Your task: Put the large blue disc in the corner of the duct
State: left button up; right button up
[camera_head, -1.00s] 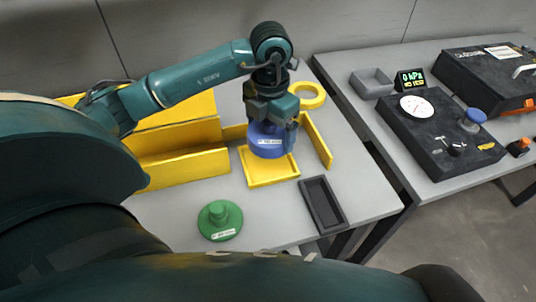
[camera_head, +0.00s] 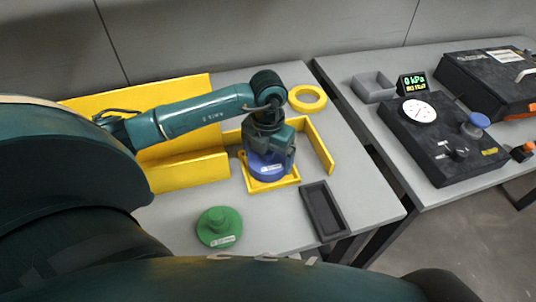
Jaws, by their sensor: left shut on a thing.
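The large blue disc (camera_head: 266,169) with a white label is held in my left gripper (camera_head: 268,152), which is shut on it from above. The disc is low over the square yellow tray (camera_head: 287,184); I cannot tell whether it touches the tray floor. The yellow duct (camera_head: 190,172) runs to the left of the tray, with yellow walls (camera_head: 320,147) forming a corner behind and right of the disc. My left forearm hides part of the duct. My right gripper is not in view.
A green knobbed disc (camera_head: 218,227) stands on the table in front. An empty dark tray (camera_head: 324,211) lies to the right of it. A yellow ring (camera_head: 307,98) lies behind. A second table holds a black gauge panel (camera_head: 442,138) and a grey bin (camera_head: 373,87).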

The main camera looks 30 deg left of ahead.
pick_arm(q)
jog(key=shift+f, duration=0.2)
jog(key=o, duration=0.7)
jog(key=shift+r, duration=0.1)
jog(key=shift+o, duration=0.6)
jog(key=shift+r, duration=0.2)
notch_tip(320, 180, up, 12)
jog(key=shift+f, duration=0.1)
